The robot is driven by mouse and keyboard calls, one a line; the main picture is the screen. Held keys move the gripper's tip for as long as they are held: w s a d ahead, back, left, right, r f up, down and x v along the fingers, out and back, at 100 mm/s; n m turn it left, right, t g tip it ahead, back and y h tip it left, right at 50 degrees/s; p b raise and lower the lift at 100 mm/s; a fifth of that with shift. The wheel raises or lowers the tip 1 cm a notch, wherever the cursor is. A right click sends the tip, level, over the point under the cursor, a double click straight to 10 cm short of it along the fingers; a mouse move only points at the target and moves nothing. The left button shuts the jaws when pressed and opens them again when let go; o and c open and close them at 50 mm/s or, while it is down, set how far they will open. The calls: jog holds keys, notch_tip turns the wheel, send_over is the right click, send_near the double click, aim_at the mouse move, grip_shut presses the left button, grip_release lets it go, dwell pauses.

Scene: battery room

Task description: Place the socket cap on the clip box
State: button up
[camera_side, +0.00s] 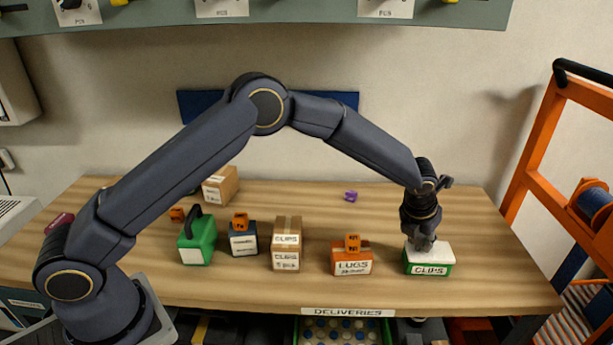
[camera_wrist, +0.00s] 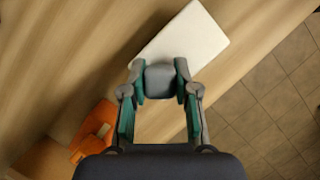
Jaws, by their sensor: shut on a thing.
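The clip box (camera_side: 429,268) is green with a white top and a "CLIPS" label, at the front right of the table. Its white top (camera_wrist: 203,36) also shows in the wrist view. My gripper (camera_side: 424,240) points down just above this box. In the wrist view my gripper (camera_wrist: 162,82) has its teal-padded fingers closed on a grey block, the socket cap (camera_wrist: 164,78). The cap hangs over the white top's near-left part in that view. I cannot tell whether the cap touches the top; its underside is hidden.
Left of the clip box stands an orange "LUGS" box (camera_side: 352,263) with an orange block on it, also in the wrist view (camera_wrist: 94,128). A cardboard "CLIPS" box (camera_side: 286,259), a blue box (camera_side: 243,244) and a green container (camera_side: 197,240) stand farther left. The table's front edge is close.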

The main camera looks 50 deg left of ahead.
jog(key=shift+f, duration=0.1)
jog(key=o, duration=0.9)
